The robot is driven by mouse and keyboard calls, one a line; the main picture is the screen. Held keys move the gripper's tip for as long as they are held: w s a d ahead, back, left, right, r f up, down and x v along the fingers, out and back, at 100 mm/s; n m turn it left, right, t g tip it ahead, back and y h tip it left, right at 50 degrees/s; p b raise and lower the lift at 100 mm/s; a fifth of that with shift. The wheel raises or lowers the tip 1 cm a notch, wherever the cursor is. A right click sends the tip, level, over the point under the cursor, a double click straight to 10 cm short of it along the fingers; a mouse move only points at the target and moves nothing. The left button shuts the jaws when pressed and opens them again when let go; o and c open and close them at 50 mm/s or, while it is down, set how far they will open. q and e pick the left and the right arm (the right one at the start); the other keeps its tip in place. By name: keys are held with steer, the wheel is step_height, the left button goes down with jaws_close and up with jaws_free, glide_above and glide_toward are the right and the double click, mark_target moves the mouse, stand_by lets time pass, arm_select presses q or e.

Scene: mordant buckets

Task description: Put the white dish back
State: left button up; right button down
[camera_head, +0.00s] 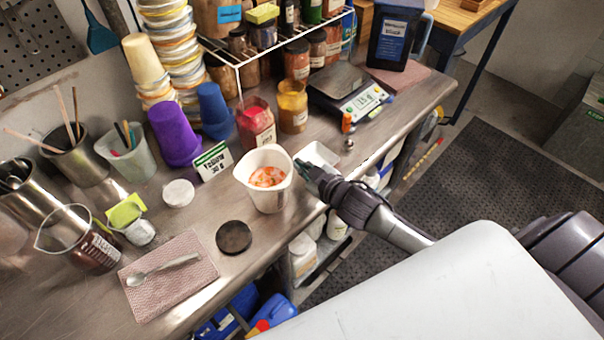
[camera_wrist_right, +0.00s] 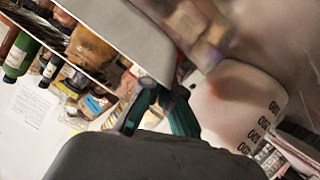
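The white dish (camera_head: 319,154) is a small, shallow, angular dish beside the white beaker (camera_head: 264,180), which has orange-red contents. My right gripper (camera_head: 306,170) comes in from the right and its fingertips are at the dish's near edge. In the right wrist view the dish (camera_wrist_right: 125,30) looms large and pale at the top, with its edge between the teal-tipped fingers (camera_wrist_right: 160,105); they look closed on it. The gripper hides part of the dish in the head view. My left gripper is not in view.
A scale (camera_head: 350,92) stands behind, near a small orange-topped item (camera_head: 347,125). Red (camera_head: 256,122) and yellow (camera_head: 292,105) jars stand behind the beaker. A black round lid (camera_head: 234,237) and a pink cloth (camera_head: 170,278) with a spoon lie at the front. The bench edge runs below the gripper.

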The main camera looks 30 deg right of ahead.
mark_target(302, 183)
step_height(302, 183, down, 4)
steer(key=shift+r, duration=0.2)
steer(key=shift+f, duration=0.15)
steer(key=shift+f, duration=0.2)
steer(key=c, duration=1.3)
jaws_free()
steer(key=shift+r, duration=0.1)
steer(key=shift+r, duration=0.1)
steer(key=b+v, duration=0.1)
steer(key=v, duration=1.1)
steer(key=shift+s, duration=0.1)
